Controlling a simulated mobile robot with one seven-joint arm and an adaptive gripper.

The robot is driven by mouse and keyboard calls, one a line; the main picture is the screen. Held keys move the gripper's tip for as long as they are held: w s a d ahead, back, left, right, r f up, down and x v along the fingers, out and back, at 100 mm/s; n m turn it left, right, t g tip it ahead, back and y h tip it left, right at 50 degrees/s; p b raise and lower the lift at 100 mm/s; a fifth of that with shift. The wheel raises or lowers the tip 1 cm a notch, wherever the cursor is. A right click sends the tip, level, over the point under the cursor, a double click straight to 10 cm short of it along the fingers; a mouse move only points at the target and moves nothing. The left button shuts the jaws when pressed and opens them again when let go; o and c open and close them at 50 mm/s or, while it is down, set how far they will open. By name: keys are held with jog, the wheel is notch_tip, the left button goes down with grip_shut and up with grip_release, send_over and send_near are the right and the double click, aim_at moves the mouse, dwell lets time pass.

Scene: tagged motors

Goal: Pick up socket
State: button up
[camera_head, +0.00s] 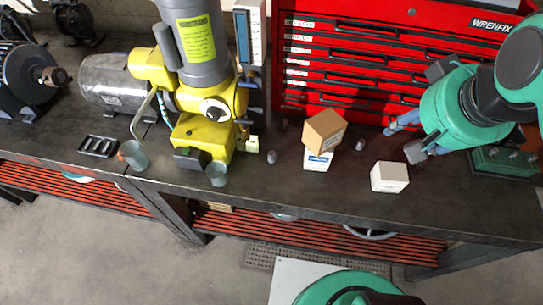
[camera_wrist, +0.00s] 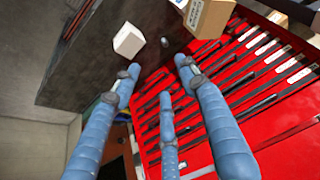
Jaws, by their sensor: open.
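A small grey metal cylinder that looks like a socket (camera_head: 360,145) stands on the dark workbench, just right of the stacked boxes. It also shows in the wrist view (camera_wrist: 164,42), beyond my fingertips. A second similar small cylinder (camera_head: 271,156) stands left of the boxes; I cannot tell which one the task means. My gripper (camera_head: 402,140) is open and empty, to the right of the nearer cylinder and apart from it. Its blue fingers are spread in the wrist view (camera_wrist: 160,76), with nothing between them.
A white box (camera_head: 389,177) stands in front of my gripper. A brown box (camera_head: 324,131) sits on a white-and-blue box (camera_head: 318,160). A red tool chest (camera_head: 350,60) stands close behind. A yellow-grey machine (camera_head: 205,100) is to the left. The bench front (camera_head: 290,200) is fairly clear.

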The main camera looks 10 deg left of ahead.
jog(key=w+a+n+g+p, duration=0.15)
jog(key=w+a+p, duration=0.25)
jog(key=a, duration=1)
jog(key=w+a+n+g+p, duration=0.15)
jog(key=w+a+p, duration=0.3)
jog(key=a, duration=0.85)
notch_tip(320, 180, down, 17)
jog(key=m, duration=0.1)
jog(key=shift+a+f+g, duration=0.15)
jog(key=shift+a+g, duration=0.15)
jog(key=shift+g, duration=0.1)
jog(key=shift+s, duration=0.1)
jog(key=b, duration=0.2)
send_over(272, 155)
jog(key=shift+s+f, duration=0.15)
jog(key=shift+f, duration=2)
jog(key=shift+s+f, duration=0.1)
jog(key=shift+f, duration=2)
